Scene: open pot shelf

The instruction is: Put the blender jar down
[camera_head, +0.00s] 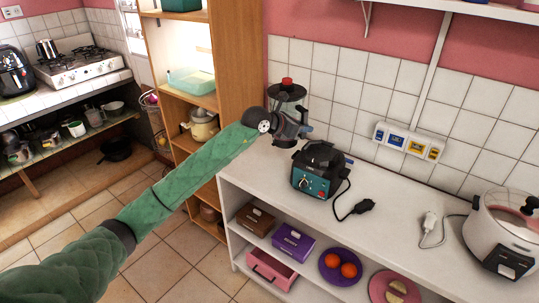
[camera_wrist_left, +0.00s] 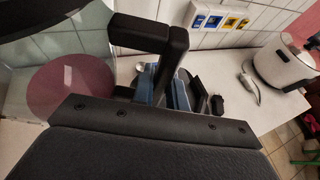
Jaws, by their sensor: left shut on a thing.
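The blender jar (camera_head: 288,98) is dark and see-through with a red cap, and stands about upright at the back left end of the white counter (camera_head: 400,195). In the left wrist view the clear jar (camera_wrist_left: 62,55) fills the left side, with a reddish disc seen through it. My right gripper is not in view.
A black and teal appliance (camera_head: 318,168) stands just right of the jar, its cord and plug (camera_head: 362,206) lying on the counter. A white cooker (camera_head: 500,228) is at the far right. The wooden shelf (camera_head: 236,55) rises on the left. The counter's middle is mostly free.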

